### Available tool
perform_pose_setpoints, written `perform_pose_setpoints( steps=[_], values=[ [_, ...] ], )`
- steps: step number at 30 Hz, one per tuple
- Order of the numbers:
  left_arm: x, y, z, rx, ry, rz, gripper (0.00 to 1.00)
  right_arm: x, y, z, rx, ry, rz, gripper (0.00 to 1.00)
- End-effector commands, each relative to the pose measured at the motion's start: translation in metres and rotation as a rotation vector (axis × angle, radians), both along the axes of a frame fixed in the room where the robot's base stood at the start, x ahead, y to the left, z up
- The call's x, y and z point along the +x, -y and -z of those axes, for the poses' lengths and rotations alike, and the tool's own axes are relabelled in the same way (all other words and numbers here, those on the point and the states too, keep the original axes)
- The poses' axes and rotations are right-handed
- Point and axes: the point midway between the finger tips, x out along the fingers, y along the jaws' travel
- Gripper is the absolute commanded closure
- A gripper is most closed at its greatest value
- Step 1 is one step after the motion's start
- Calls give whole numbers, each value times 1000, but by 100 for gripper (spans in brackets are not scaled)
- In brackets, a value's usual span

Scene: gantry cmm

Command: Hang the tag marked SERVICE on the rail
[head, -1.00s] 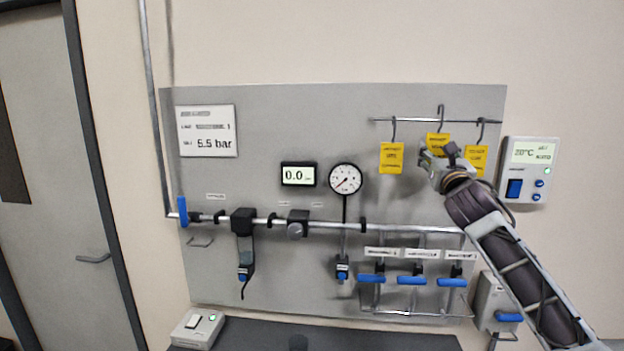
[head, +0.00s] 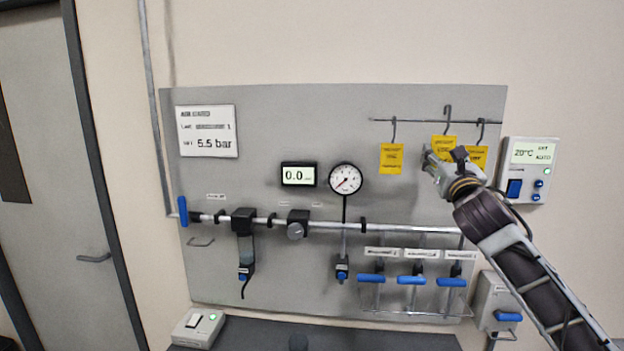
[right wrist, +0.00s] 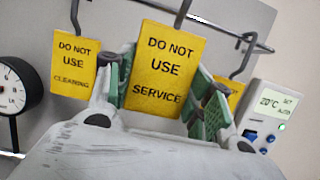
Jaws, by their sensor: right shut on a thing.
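The yellow tag marked SERVICE (right wrist: 158,70) stands between the green-padded fingers of my right gripper (head: 436,160), which is shut on it. In the head view this tag (head: 442,143) is upright, and the top of its hook (head: 447,110) shows a little above the line of the rail (head: 418,120). I cannot tell whether the hook touches the rail or is in front of it. The hook's top is cut off in the right wrist view. My left gripper is not in view.
A CLEANING tag (head: 391,158) hangs on the rail to the left. Another yellow tag (head: 478,155) hangs close on the right, partly hidden by my gripper. A 20°C control box (head: 529,168) is further right. Blue-handled valves (head: 411,280) are below. Bare rail lies between the tags.

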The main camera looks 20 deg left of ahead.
Motion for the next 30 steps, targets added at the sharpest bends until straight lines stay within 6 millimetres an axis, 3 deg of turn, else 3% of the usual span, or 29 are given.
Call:
perform_pose_setpoints(
  steps=[30],
  values=[
    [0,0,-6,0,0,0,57,-40,13,0,0,-2,1,63]
  ],
)
